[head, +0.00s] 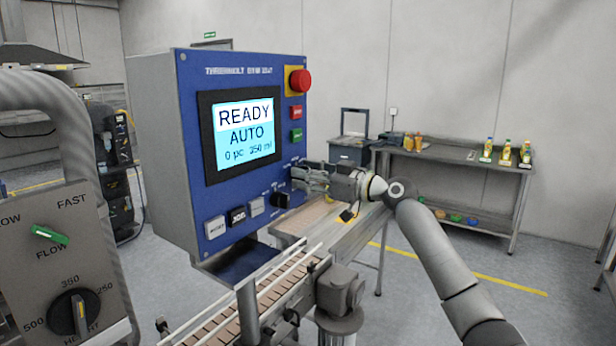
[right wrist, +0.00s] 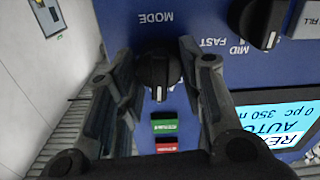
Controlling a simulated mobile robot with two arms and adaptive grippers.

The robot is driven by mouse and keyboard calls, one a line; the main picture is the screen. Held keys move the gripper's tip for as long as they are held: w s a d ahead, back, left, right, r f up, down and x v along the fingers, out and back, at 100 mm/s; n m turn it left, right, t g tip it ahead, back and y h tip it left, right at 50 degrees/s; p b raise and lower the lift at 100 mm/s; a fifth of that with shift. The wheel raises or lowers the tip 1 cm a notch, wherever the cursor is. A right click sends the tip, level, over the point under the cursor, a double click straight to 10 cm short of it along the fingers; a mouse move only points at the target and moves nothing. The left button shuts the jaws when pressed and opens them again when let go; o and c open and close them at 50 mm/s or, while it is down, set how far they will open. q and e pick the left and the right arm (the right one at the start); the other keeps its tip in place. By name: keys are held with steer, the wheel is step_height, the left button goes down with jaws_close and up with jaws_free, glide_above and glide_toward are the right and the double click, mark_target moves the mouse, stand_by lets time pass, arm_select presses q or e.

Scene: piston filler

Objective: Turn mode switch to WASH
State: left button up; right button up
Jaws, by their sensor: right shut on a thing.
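The mode switch (right wrist: 158,72) is a black knob under the upside-down label MODE in the right wrist view. A pale pointer mark shows at its lower end, on the side away from the label. My right gripper (right wrist: 160,62) is shut on this knob, with one finger on each side. In the head view my right gripper (head: 302,177) is at the right edge of the blue control panel (head: 240,82) and hides the knob. The screen (head: 243,138) reads READY and AUTO. No WASH label is readable. My left gripper is not in view.
Another black knob (right wrist: 259,20) marked MID and FAST is beside the mode switch. Green (right wrist: 164,126) and red (right wrist: 165,146) buttons are close by. A red emergency button (head: 300,80) sits at the panel's top right. A conveyor (head: 262,297) runs below.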

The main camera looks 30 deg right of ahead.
steer(key=m, duration=0.4)
steer(key=shift+r, duration=0.1)
steer(key=shift+d+m, duration=0.15)
steer(key=shift+m, duration=1.75)
steer(key=o, duration=0.8)
steer(key=shift+o, duration=1.2)
steer(key=v, duration=1.2)
steer(key=shift+w, duration=0.1)
